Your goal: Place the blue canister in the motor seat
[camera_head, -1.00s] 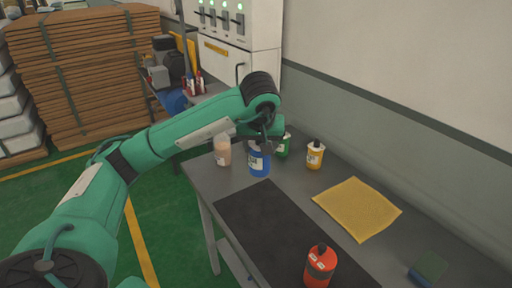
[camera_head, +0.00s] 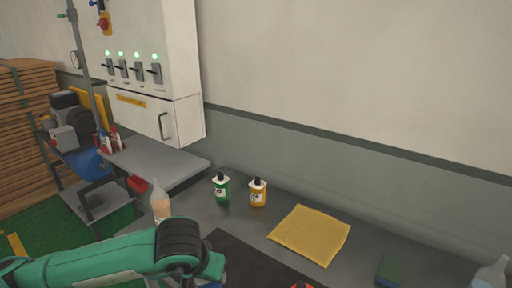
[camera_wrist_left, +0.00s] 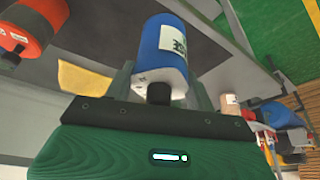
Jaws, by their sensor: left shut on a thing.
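The blue canister (camera_wrist_left: 160,52) has a white label and a dark cap, and it shows in the left wrist view with its cap end toward the palm. My left gripper (camera_wrist_left: 160,88) is shut on it, one finger on each side. In the head view my left arm (camera_head: 130,258) comes in at the lower left, while its gripper and the canister are out of the picture. A grey machine (camera_head: 68,125) with a blue part stands at the left; I cannot tell whether it holds the motor seat. My right gripper is not in view.
A green bottle (camera_head: 221,188), an orange-yellow bottle (camera_head: 258,194) and a pale bottle (camera_head: 160,205) stand on the grey table. A yellow cloth (camera_head: 310,234) lies near a sponge (camera_head: 391,269). A red canister (camera_wrist_left: 28,28) is near the left gripper's view edge. A wall cabinet (camera_head: 155,80) stands behind.

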